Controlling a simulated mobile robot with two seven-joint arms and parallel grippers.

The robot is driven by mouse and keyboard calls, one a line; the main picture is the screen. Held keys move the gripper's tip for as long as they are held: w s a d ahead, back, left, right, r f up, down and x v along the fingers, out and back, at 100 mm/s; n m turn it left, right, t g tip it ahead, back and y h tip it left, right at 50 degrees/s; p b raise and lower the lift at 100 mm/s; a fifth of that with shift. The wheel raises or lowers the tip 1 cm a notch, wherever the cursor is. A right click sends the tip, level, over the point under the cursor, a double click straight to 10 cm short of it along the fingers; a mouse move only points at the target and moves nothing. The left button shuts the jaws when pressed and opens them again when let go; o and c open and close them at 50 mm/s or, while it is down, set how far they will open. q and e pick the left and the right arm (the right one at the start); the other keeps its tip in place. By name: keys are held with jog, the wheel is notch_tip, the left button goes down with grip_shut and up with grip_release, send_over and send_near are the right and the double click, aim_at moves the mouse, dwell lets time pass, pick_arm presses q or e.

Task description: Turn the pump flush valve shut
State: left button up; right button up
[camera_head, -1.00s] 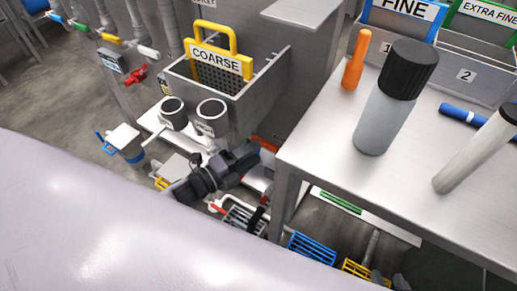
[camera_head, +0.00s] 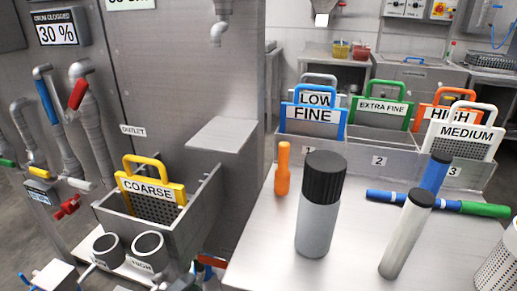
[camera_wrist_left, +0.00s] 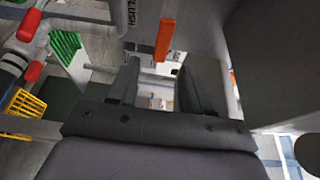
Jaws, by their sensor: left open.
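In the left wrist view an orange-red lever (camera_wrist_left: 165,40) hangs close to a partly visible label (camera_wrist_left: 131,14) reading "FLUSH". My left gripper (camera_wrist_left: 159,72) is open, with its two dark fingers apart. The lever shows just beyond the fingertips, in line with the gap between them; I cannot tell whether they touch. Nothing is held. In the head view only a small dark part at the bottom edge seems to be my left gripper (camera_head: 201,273), below an orange-red piece (camera_head: 212,260) that may be this lever. My right gripper is not in view.
A steel table (camera_head: 250,240) on the right holds a black-capped bottle (camera_head: 318,225), an orange handle (camera_head: 282,168) and a white cylinder (camera_head: 405,235). The COARSE basket (camera_head: 150,190) sits in a steel box on the left. Red-ended handles (camera_wrist_left: 28,25) and a green grate (camera_wrist_left: 64,45) lie near my left gripper.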

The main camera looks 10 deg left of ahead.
pick_arm(q)
jog(key=s+d+f+n+g+y, duration=0.25)
jog(key=s+n, duration=0.35)
jog(key=n, duration=0.5)
jog(key=s+d+f+n+g+y, duration=0.15)
jog(key=s+n+y, duration=0.35)
jog(key=n, duration=0.5)
notch_tip(320, 180, up, 10)
jog(key=s+a+g+p, duration=0.1)
jog(key=s+a+p, duration=0.1)
jog(key=p, duration=1)
jog(key=shift+s+f+n+h, duration=0.25)
jog(key=shift+n+h, duration=0.05)
jog(key=shift+h, duration=0.15)
